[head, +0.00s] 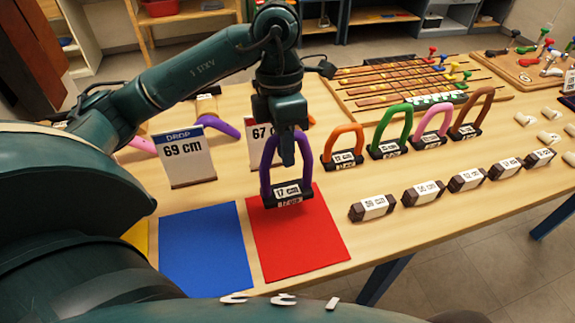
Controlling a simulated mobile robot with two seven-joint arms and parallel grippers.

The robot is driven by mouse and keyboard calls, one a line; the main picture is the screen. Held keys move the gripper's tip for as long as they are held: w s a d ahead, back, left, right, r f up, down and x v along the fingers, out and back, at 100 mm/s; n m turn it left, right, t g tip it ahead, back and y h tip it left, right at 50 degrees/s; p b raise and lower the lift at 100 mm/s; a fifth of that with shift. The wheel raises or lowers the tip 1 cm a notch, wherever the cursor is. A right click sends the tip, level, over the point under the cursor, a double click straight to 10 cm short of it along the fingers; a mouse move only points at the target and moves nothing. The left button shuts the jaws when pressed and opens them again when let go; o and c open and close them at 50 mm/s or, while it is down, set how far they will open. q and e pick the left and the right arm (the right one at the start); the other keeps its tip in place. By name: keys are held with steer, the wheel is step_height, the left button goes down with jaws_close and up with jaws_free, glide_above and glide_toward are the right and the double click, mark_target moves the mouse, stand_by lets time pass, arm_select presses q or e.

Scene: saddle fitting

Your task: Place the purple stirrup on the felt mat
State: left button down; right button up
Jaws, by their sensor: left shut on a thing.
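The purple stirrup (267,165) is upright, its dark base with a "17" label facing me. My left gripper (285,152) points down and is shut on the top of its arch. The stirrup shows over the far part of a red mat (298,248); I cannot tell whether its base touches the mat. A blue mat (206,250) lies just left of the red one, and a sliver of a yellow mat (135,237) shows further left. I cannot tell which is felt. My right gripper is not in view.
A "69 cm" sign (184,158) and a partly hidden "67" sign stand behind the mats. Orange (343,145), green (391,130), pink and brown stirrups stand to the right, behind a row of labelled dark blocks (424,193). The red mat's near part is clear.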

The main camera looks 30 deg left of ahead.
arm_select(q)
steer(key=shift+w+f, duration=0.1)
steer(key=shift+f, duration=1.85)
steer(key=shift+f, duration=0.15)
steer(key=c, duration=1.3)
jaws_free()
steer(key=shift+c, duration=0.2)
step_height(320, 180, up, 12)
steer(key=w+a, duration=0.1)
steer(key=shift+w+a+p, duration=0.2)
steer(key=shift+a+p, duration=0.1)
steer(key=shift+a, duration=0.1)
